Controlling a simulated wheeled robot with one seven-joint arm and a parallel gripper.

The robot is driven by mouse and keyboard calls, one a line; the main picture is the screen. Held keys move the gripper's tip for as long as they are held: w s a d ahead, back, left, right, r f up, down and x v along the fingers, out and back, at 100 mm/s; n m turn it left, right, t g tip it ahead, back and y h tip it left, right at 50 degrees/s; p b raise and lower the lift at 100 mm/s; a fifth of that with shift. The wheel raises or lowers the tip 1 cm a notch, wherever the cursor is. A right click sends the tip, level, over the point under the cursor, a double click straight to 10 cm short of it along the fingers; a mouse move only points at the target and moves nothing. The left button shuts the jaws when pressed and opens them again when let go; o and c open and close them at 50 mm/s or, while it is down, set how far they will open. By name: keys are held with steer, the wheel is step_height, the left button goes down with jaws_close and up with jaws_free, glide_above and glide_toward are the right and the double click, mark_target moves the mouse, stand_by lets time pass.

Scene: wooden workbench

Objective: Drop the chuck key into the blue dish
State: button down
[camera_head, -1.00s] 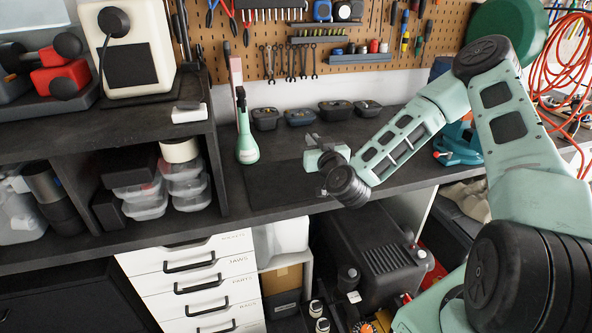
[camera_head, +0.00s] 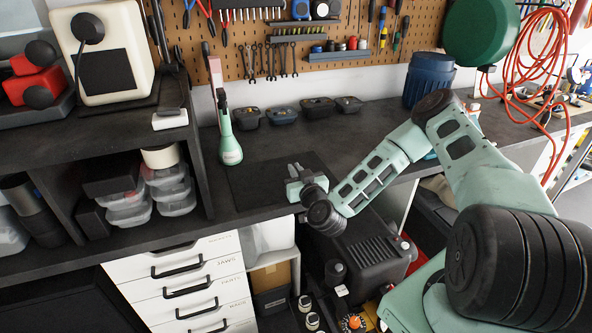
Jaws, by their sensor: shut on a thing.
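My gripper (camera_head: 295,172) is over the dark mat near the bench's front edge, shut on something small. That thing is mostly hidden by the jaws, and I cannot make out the chuck key's shape. Several small dark dishes stand in a row behind the mat. The second from the left (camera_head: 282,115) looks slightly bluish and fits the blue dish best, though its colour is hard to tell. My gripper is in front of this dish and apart from it.
The dark mat (camera_head: 247,185) lies on the bench. Other dishes (camera_head: 247,118) (camera_head: 317,107) (camera_head: 348,104) flank the bluish one. A large blue container (camera_head: 428,82) stands at the back right. Shelving with clear boxes (camera_head: 172,187) is on the left.

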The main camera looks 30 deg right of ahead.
steer(key=c, duration=2)
jaws_free()
steer(key=shift+f, duration=0.15)
steer(key=o, duration=0.5)
steer(key=shift+c, duration=0.2)
